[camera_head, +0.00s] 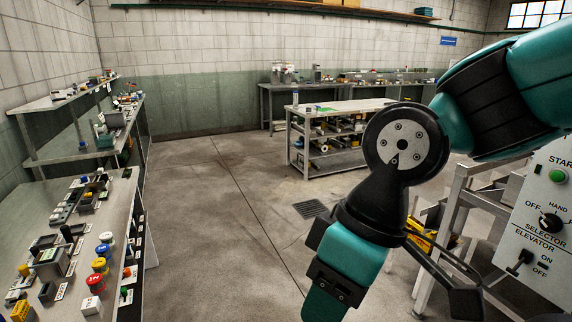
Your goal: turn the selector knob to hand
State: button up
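The selector knob (551,223) is black and sits on the pale control panel (512,237) at the right edge of the head view. OFF is printed to its upper left, HAND above it and SELECTOR below it. It seems to point up and left, towards OFF, but it is too small to be sure. My teal and black arm reaches in from the upper right and bends down in front of the panel's left side. A black finger-like part of my gripper (465,300) shows low, left of the panel and apart from the knob. The fingertips cannot be told apart.
A green START button (558,175) is above the knob, and a black ELEVATOR switch (519,263) marked ON and OFF is below left. A metal frame (455,215) stands left of the panel. A cluttered bench (60,205) is at left; the middle floor is clear.

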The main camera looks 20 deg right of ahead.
aim_at(551, 223)
jog(key=i, duration=2.3)
jog(key=z, duration=3.5)
